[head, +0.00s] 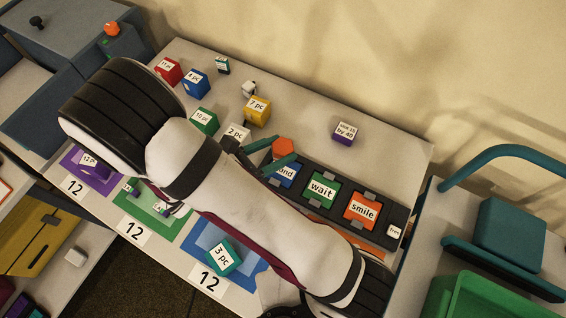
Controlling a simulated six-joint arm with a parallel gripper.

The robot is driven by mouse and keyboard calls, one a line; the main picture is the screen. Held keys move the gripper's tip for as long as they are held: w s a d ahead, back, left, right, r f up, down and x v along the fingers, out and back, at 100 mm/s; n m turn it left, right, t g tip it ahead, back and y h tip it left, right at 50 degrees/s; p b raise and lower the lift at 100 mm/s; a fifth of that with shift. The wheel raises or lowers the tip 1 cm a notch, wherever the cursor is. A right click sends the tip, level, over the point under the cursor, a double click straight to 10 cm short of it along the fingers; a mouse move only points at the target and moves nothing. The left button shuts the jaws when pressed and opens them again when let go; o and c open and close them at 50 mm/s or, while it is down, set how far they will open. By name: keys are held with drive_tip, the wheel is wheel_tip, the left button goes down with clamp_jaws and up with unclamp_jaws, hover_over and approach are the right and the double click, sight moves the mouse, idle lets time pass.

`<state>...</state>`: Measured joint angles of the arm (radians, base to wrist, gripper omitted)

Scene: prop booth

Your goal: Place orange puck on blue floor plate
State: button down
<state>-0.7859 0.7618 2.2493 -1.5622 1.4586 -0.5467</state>
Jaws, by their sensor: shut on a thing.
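The orange puck (283,147), a small six-sided piece, sits between the teal fingertips of my gripper (286,151). My gripper is shut on it, above the table near the left end of a black rack. I cannot tell its exact height. The blue floor plate (196,240) lies at the front of the table, partly hidden by my arm. A teal block marked "3 pc" (222,258) is on the plate, and a white "12" card lies at its front.
The black rack (398,214) holds "wait" and "smile" tiles. Purple (72,157) and green (131,208) plates lie left of the blue one, with blocks on them. Several numbered blocks stand at the back left, including a yellow one (257,110). The back right is mostly clear around a purple block (344,133).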

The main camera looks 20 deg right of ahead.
sight(278, 174)
drive_tip(key=f, duration=0.7)
drive_tip(key=shift+s+a+f, duration=0.1)
drive_tip(key=shift+s+f, duration=0.1)
drive_tip(key=shift+f, duration=0.1)
drive_tip(key=shift+c, duration=1.1)
unclamp_jaws()
drive_tip(key=shift+f, duration=0.1)
